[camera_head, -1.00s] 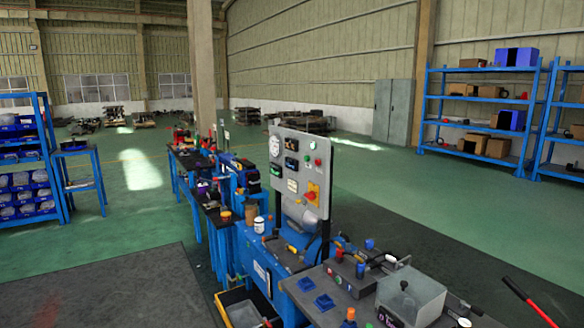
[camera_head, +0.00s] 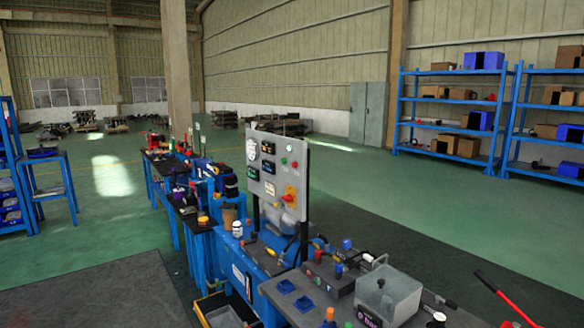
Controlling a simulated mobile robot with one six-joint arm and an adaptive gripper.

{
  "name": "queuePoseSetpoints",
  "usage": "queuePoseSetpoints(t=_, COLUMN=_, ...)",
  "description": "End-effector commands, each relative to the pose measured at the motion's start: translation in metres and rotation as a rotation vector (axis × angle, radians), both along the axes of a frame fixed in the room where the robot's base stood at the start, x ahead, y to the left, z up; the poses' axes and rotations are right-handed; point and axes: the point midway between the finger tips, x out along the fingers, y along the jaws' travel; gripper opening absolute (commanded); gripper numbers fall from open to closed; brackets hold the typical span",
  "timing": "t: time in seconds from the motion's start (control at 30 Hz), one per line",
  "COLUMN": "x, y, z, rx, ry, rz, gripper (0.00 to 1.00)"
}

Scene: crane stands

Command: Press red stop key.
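A grey upright control panel (camera_head: 278,178) stands on the blue bench in the middle of the view. It carries a small red button (camera_head: 294,164) at its upper right, with a green button (camera_head: 283,160) just left of it. A red rotary switch on a yellow plate (camera_head: 290,195) sits lower on the same panel. The lettering is too small to read, so I cannot tell which red control is the stop key. My gripper is not in view, and nothing is seen touching the panel.
On the near bench are a dark box with small knobs (camera_head: 328,276), a clear-covered box (camera_head: 388,294) and blue holders (camera_head: 303,305). A red handle (camera_head: 500,295) slants at lower right. Blue shelving (camera_head: 452,119) stands at right. Green floor lies open behind the benches.

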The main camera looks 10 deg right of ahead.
Motion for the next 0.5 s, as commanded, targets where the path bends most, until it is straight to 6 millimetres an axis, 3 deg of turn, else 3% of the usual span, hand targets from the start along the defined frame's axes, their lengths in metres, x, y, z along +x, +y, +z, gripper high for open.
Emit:
queuePoseSetpoints(t=0.33, x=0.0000, y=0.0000, z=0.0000, rx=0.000, ry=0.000, rz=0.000, gripper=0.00)
queuePoseSetpoints(t=0.5, x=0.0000, y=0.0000, z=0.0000, rx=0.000, ry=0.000, rz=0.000, gripper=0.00)
